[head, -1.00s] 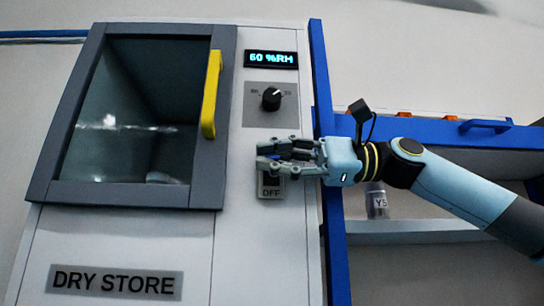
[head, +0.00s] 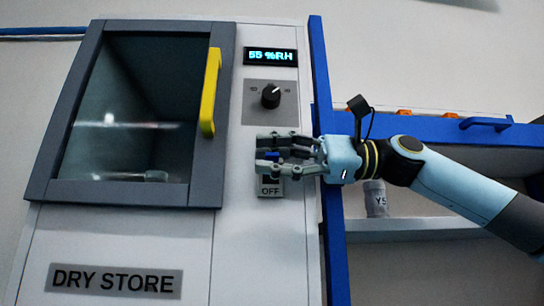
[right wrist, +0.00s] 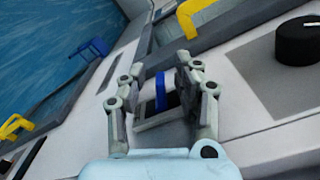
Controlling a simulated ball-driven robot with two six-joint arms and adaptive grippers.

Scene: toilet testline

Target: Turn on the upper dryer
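The dryer in the head view has a white front with a DRY STORE label (head: 115,281), a dark-framed window door (head: 205,175) and a lit display (head: 270,57) reading 55 %RH. A black knob (head: 271,96) sits under the display; the knob also shows in the right wrist view (right wrist: 300,41). Below it is a switch plate (head: 270,191) marked OFF, partly hidden by my right gripper (head: 261,154). The right gripper is open, with its fingers apart in front of the switch. A blue switch lever (right wrist: 160,92) shows between them; contact is unclear. My left gripper is out of view.
A yellow door handle (head: 210,93) stands out left of the knob. A blue upright edge (head: 321,80) borders the dryer on the right. Beyond it, a shelf (head: 420,225) holds a container marked Y5 (head: 375,200).

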